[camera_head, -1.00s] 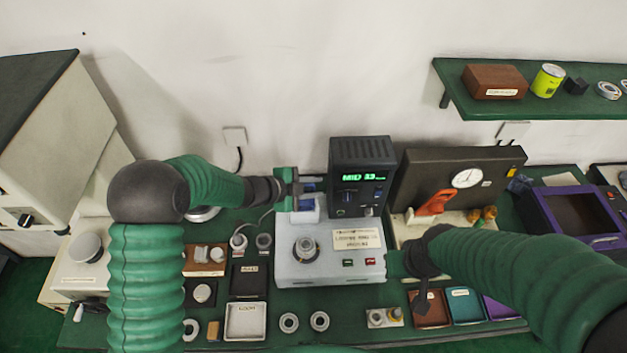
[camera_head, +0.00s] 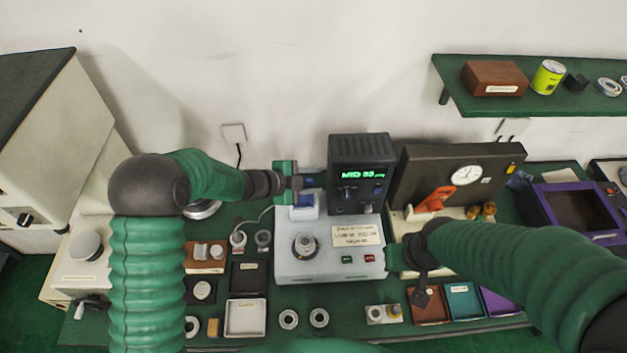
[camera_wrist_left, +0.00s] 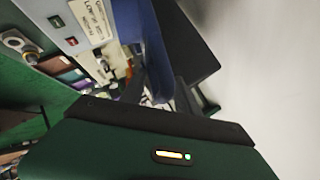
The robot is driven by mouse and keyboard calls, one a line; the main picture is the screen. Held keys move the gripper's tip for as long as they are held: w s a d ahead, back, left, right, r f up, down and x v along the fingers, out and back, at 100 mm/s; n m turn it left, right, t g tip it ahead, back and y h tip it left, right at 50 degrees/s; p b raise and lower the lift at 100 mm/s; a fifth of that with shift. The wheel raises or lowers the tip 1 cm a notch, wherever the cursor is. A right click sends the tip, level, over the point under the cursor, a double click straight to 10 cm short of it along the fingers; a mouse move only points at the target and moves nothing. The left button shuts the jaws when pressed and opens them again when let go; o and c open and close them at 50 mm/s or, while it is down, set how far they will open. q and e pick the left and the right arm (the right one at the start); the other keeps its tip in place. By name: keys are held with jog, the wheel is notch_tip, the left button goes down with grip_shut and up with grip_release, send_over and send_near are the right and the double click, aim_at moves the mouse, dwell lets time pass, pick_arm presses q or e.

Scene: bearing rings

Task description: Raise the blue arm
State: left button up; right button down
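The blue arm (camera_head: 308,182) is at the back left of the light grey measuring unit (camera_head: 290,262), beside the dark display box. In the left wrist view the blue arm (camera_wrist_left: 150,50) runs down to between my two dark fingers. My left gripper (camera_head: 303,182) is at the blue arm in the head view, one finger on each side. I cannot tell whether the fingers press on it. My right gripper (camera_head: 393,259) is by the unit's right side, and its fingers are largely hidden.
A bearing ring (camera_head: 305,246) sits on the unit. A gauge stand (camera_head: 455,180) with an orange handle is to the right. Small trays and loose rings (camera_head: 319,318) lie in front.

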pick_arm(q)
jog(key=shift+a+f, duration=0.15)
jog(key=shift+a, duration=0.05)
